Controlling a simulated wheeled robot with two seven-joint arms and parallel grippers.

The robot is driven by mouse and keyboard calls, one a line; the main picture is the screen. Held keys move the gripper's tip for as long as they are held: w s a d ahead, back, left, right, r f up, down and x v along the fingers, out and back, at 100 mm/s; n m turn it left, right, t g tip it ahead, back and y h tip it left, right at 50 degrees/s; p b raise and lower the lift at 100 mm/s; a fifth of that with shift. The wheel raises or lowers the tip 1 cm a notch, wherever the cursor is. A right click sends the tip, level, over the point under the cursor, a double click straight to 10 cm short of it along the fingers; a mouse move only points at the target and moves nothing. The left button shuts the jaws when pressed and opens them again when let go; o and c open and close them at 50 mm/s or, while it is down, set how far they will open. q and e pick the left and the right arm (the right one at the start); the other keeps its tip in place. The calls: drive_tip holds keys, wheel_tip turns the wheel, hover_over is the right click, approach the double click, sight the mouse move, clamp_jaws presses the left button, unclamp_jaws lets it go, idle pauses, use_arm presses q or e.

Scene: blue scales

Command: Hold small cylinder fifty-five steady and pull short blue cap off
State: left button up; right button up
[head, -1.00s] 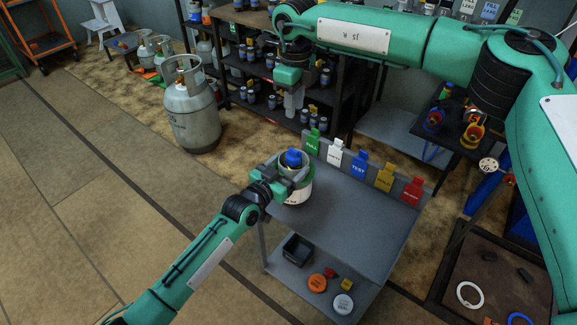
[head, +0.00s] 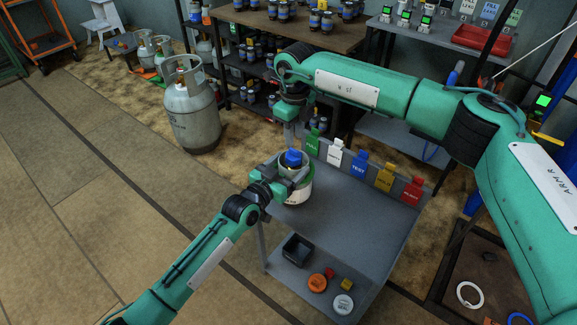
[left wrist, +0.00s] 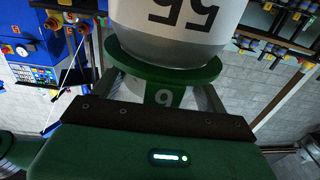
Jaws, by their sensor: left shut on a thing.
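Small cylinder fifty-five (head: 296,194) stands at the left end of the grey bench. It is a white pot with a short blue cap (head: 292,157) on top. My left gripper (head: 293,178) is shut around its upper part from the left. In the left wrist view the cylinder (left wrist: 180,25) shows an upside-down "55" and a green collar against the jaws. My right gripper (head: 290,138) points down just above the blue cap. Its fingertips are small and partly merge with the background, so whether they are apart or touch the cap is unclear.
Coloured tags (head: 358,163) line the bench's back edge, right of the cylinder. The bench top (head: 345,205) is otherwise clear. Its lower shelf holds a black bin (head: 297,250) and loose caps. A large gas cylinder (head: 191,110) stands on the floor at left.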

sight(294, 149)
drive_tip(key=shift+f, duration=2.35)
clamp_jaws()
drive_tip(key=shift+r, duration=0.75)
drive_tip(key=shift+r, duration=0.95)
drive_tip(key=shift+r, duration=0.15)
